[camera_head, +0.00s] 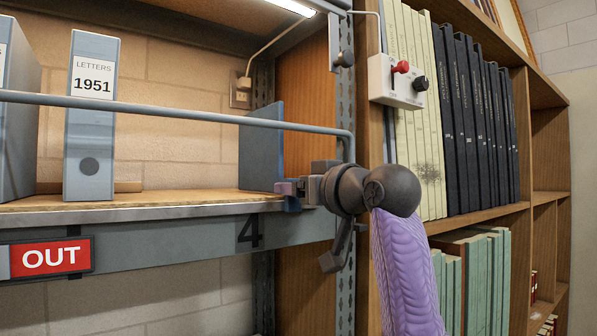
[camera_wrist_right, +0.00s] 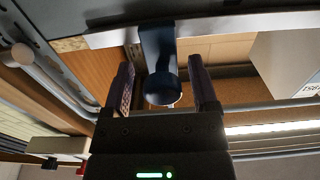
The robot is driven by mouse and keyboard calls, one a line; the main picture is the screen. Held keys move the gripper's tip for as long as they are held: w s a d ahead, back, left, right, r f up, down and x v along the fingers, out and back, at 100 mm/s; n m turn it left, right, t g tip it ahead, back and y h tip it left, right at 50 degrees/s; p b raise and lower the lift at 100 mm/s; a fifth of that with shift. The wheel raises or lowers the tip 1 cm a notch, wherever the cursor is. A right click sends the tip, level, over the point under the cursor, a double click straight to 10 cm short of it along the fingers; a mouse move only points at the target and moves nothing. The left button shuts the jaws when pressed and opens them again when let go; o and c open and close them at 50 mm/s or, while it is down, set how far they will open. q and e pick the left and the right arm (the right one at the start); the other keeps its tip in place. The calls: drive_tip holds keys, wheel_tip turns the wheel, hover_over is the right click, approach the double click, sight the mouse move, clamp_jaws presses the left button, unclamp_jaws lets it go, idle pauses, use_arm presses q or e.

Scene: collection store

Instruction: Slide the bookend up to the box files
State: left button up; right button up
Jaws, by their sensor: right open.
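The bookend (camera_head: 262,147) is an upright blue-grey plate on the shelf's right part, right of the box files. A blue post with a round end, seemingly part of it, shows in the right wrist view (camera_wrist_right: 158,55). My right gripper (camera_head: 287,193) is at the shelf's front edge by the bookend. In the wrist view its dark fingers (camera_wrist_right: 162,92) are apart, with the blue post between them; I cannot tell if they touch it. The box file labelled LETTERS 1951 (camera_head: 90,150) stands upright at left, with another (camera_head: 18,115) beyond it. A wide gap separates bookend and files. My left gripper is out of view.
A grey rail (camera_head: 180,108) crosses the shelf front above the board (camera_head: 190,200) and bends down near my right gripper. A switch box (camera_head: 398,82) with red and black knobs is at the right post. Shelf between files and bookend is mostly clear.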

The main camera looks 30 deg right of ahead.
drive_tip(key=shift+w, duration=0.35)
drive_tip(key=shift+s+a, duration=0.1)
drive_tip(key=shift+a, duration=0.15)
drive_tip(key=shift+d, duration=0.15)
drive_tip(key=c, duration=0.5)
clamp_jaws()
drive_tip(key=shift+r, duration=0.1)
